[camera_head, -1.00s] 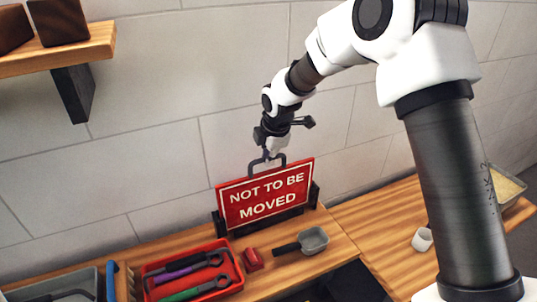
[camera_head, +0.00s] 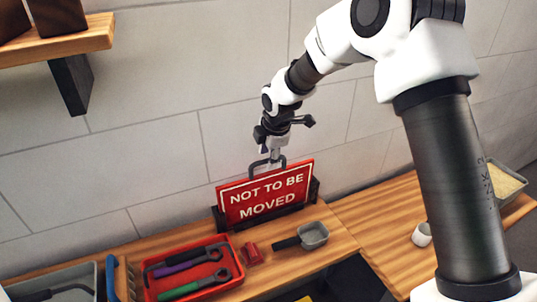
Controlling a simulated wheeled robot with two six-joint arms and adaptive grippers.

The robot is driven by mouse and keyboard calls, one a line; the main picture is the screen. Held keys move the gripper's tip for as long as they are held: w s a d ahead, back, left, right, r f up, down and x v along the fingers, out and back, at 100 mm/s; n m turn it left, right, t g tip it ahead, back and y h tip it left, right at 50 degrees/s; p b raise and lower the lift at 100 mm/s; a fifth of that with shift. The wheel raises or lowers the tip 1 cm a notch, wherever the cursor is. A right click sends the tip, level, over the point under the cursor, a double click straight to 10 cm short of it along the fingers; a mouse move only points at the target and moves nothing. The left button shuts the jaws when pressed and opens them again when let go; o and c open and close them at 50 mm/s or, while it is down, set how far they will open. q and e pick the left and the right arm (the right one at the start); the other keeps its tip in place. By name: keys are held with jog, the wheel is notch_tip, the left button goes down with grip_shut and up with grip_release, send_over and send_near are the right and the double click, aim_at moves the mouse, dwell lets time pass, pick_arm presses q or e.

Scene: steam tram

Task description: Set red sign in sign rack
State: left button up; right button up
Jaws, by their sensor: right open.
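The red sign (camera_head: 266,194), lettered "NOT TO BE MOVED" in white, stands upright in the dark sign rack (camera_head: 222,222) on the wooden bench against the wall. The rack shows at both ends and along the sign's lower edge. A dark loop handle (camera_head: 283,161) rises from the sign's top. My right gripper (camera_head: 272,152) is open, right above the handle and over its upper part. I cannot tell whether the fingers touch it. My left gripper is out of view.
A white cup (camera_head: 421,234) and a bin of yellowish material (camera_head: 508,184) stand right. A wooden shelf (camera_head: 70,43) juts out upper left.

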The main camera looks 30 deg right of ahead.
jog(key=v, duration=1.2)
